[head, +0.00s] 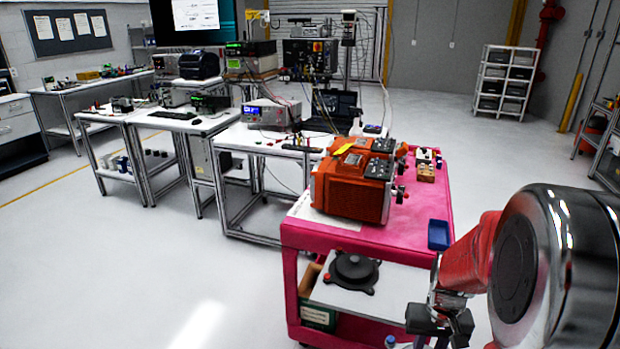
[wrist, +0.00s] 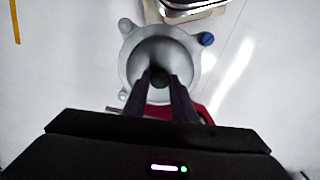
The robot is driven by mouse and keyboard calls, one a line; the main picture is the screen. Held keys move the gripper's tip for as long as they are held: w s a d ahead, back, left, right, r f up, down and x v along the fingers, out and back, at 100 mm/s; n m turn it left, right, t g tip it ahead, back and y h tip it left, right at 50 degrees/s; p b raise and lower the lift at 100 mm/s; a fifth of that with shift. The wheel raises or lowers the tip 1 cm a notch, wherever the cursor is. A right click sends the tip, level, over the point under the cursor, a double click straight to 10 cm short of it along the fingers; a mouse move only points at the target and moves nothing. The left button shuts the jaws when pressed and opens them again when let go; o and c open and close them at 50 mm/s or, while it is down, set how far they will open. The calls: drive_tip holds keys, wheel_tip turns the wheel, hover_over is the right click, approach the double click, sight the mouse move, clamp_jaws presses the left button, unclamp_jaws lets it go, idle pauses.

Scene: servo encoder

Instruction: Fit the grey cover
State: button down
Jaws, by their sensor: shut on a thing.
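The grey cover (wrist: 128,68) is a round, hollow, cup-like part with lugs around its rim. One lug at its upper right carries a blue knob or bolt (wrist: 207,39). My gripper (wrist: 160,78) is shut on the cover, its two dark fingers reaching into the middle of it. The exact contact is hard to make out. In the head view my gripper (head: 432,338) is low at the bottom edge, in front of the pink cart, and the cover is mostly out of frame there. An orange machine housing (head: 345,195) stands on the cart.
The pink cart (head: 300,237) has a blue tray (head: 438,235) near its right edge and small parts behind it. A black round device (head: 352,272) sits on its lower shelf. Benches with instruments (head: 270,113) stand behind left. The floor at left is clear.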

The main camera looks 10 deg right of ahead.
drive_tip(key=w+a+f+n, duration=0.2)
drive_tip(key=w+a+f, duration=0.3)
drive_tip(key=w+a, duration=0.3)
drive_tip(key=w+a+f+n, duration=0.2)
drive_tip(key=w+a+f, duration=0.4)
drive_tip(key=a, duration=0.5)
drive_tip(key=shift+w+a+f, duration=0.25)
drive_tip(key=shift+w+a, duration=0.05)
drive_tip(key=shift+w, duration=0.95)
drive_tip(key=shift+w, duration=0.1)
